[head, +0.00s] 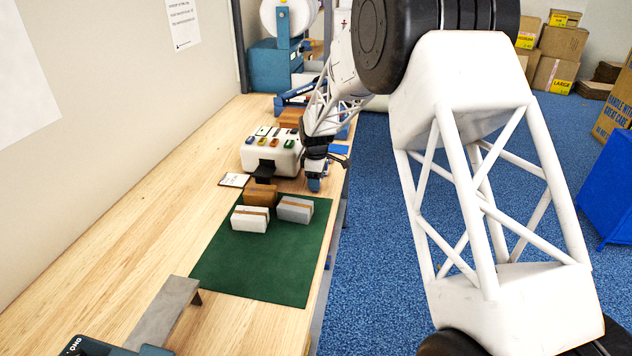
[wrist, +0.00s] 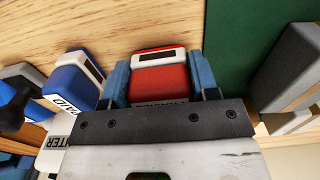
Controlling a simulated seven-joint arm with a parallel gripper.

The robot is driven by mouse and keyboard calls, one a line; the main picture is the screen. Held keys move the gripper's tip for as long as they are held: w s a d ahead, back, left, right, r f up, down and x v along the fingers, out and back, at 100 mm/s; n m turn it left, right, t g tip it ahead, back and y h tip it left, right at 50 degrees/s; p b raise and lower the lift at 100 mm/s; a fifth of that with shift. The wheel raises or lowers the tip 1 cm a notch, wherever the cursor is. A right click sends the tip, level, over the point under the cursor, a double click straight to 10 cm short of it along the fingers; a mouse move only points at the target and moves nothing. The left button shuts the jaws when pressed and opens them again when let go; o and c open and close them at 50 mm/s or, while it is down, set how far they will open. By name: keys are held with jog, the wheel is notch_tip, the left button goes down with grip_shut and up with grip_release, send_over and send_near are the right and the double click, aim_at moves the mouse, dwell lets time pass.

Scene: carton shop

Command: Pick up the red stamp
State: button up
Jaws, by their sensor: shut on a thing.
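The red stamp (wrist: 160,82) has a white band across its top and sits between the two blue fingers of my gripper (wrist: 160,85) in the wrist view. The fingers are shut on its sides. Lettering near its lower end is partly covered by the gripper's dark plate. In the head view my gripper (head: 314,182) points down at the table's right edge, beside the white box. I cannot make out the red stamp there. Whether it is clear of the surface beneath is not certain.
A blue stamp marked PAID (wrist: 76,78) stands just left of the red one. A white box (head: 286,160) with small coloured pieces on top is beside my gripper. Cartons (head: 250,219) stand on the green mat (head: 260,267). Bare wood lies left of the mat.

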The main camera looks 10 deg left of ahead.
jog(key=shift+r, duration=0.45)
notch_tip(320, 180, up, 2)
jog(key=shift+r, duration=0.1)
jog(key=s+d, duration=0.2)
jog(key=s, duration=0.3)
jog(key=s+d+r, duration=0.1)
jog(key=s+d, duration=0.1)
jog(key=s, duration=0.2)
jog(key=s+d, duration=0.2)
jog(key=s, duration=0.3)
jog(key=shift+s+d+r, duration=0.15)
jog(key=shift+s+d, duration=0.05)
jog(key=shift+s, duration=0.15)
jog(key=o, duration=0.3)
jog(key=shift+c, duration=0.9)
jog(key=shift+o, duration=0.5)
jog(key=w+a+r, duration=0.1)
jog(key=a+r, duration=0.1)
jog(key=a, duration=0.4)
jog(key=w+a+r, duration=0.2)
jog(key=a, duration=0.5)
jog(key=w+a+r, duration=0.1)
jog(key=a+r, duration=0.1)
jog(key=a, duration=0.4)
jog(key=shift+w+a+r, duration=0.35)
jog(key=shift+r, duration=0.05)
